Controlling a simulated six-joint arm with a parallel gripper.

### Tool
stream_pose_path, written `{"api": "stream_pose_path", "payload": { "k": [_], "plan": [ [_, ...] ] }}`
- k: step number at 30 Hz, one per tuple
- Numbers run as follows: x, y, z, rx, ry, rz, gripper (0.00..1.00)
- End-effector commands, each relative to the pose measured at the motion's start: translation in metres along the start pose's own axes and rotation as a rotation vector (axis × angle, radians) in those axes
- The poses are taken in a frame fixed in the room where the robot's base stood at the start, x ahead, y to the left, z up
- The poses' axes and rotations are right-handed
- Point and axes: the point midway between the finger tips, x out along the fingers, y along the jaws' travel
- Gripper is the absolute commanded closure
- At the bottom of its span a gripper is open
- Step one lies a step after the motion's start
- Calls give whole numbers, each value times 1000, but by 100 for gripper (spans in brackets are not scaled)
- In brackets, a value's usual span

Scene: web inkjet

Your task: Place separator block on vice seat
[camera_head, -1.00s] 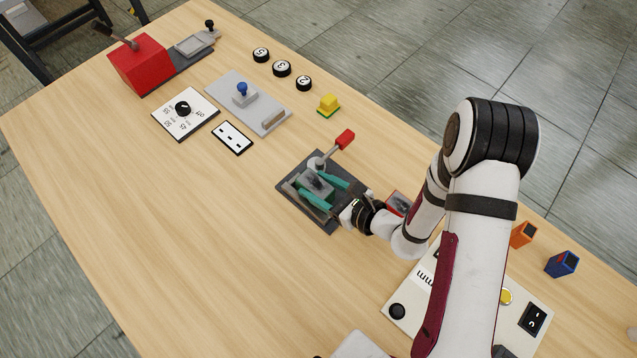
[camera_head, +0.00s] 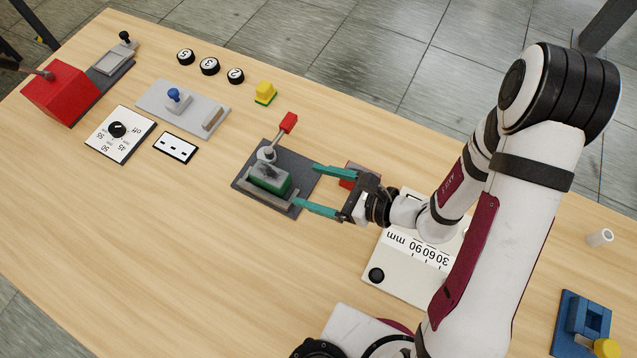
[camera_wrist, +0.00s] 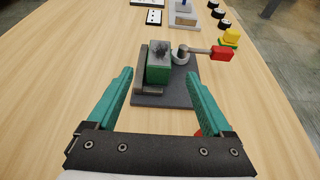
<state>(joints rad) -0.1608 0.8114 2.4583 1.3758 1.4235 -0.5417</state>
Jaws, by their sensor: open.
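A green block (camera_head: 270,178) with a rough dark grey top sits upright on the vice (camera_head: 246,192), beside its light jaw bar. I take it to be the separator block. The vice has a dark base plate and a lever with a red handle (camera_head: 288,123). My gripper (camera_head: 307,187), with teal fingers, is open and empty at the right edge of the plate, apart from the block. In the wrist view the green block (camera_wrist: 158,74) stands on the vice plate (camera_wrist: 182,97), ahead of and between my spread fingers (camera_wrist: 158,78).
A red object (camera_head: 347,179) is partly hidden behind my gripper. A white panel with a mm scale (camera_head: 402,285) lies to the right. A grey fixture with a blue knob (camera_head: 190,110) and a white dial panel (camera_head: 120,140) lie left. The table's front left is clear.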

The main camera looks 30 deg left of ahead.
Motion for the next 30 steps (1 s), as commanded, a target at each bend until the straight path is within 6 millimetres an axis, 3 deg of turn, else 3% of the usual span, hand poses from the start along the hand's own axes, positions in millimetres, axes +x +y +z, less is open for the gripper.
{"api": "stream_pose_path", "payload": {
  "k": [7,10,12,15,19,21,24,27,30],
  "plan": [
    [-12,1,3,-10,-1,6,15],
    [-25,9,32,-117,-18,74,15],
    [-47,26,62,-269,-7,172,15],
    [-92,64,84,-527,115,346,15],
    [-162,95,72,-804,443,505,15],
    [-198,100,61,-894,630,544,15],
    [-233,101,53,-958,822,560,15],
    [-248,101,50,-976,901,564,15],
    [-250,101,50,-977,908,568,15]
  ]
}}
